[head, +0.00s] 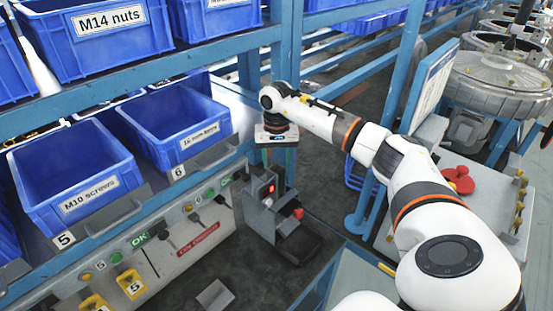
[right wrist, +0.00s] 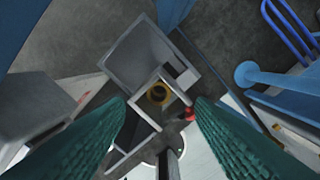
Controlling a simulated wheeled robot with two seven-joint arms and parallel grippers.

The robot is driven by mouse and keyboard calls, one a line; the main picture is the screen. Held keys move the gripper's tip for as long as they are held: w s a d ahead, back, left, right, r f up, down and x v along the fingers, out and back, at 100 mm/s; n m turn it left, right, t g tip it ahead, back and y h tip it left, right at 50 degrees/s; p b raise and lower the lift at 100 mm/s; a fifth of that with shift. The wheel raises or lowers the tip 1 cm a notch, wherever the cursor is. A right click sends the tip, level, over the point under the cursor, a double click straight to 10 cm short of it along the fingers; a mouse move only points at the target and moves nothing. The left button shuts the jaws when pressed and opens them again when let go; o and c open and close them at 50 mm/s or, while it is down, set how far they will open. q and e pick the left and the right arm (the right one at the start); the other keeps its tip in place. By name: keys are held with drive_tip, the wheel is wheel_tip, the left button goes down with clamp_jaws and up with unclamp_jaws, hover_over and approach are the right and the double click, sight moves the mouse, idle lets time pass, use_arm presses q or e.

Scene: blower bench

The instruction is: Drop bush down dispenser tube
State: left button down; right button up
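The dispenser (head: 272,215) is a grey stand with a red knob, on the floor area beside the bench. Its square tube (right wrist: 139,112) shows in the right wrist view from above. A brass ring, seemingly the bush (right wrist: 157,94), lies within the square tube opening; how deep it sits I cannot tell. My right gripper (head: 278,165) points down over the dispenser. In the right wrist view its two green fingers (right wrist: 160,106) are spread apart on either side of the tube, with nothing held between them. My left gripper is not in view.
Blue bins labelled M10 screws (head: 90,203) and M14 nuts (head: 108,22) stand on shelves at left. A blue post (head: 385,130) and a grey fixture table with a red part (head: 458,180) stand at right. A round metal housing (head: 500,85) is behind.

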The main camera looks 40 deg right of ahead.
drive_tip(key=shift+r, duration=0.5)
wheel_tip(320, 180, up, 11)
drive_tip(key=b, duration=0.2)
drive_tip(key=shift+b, duration=0.35)
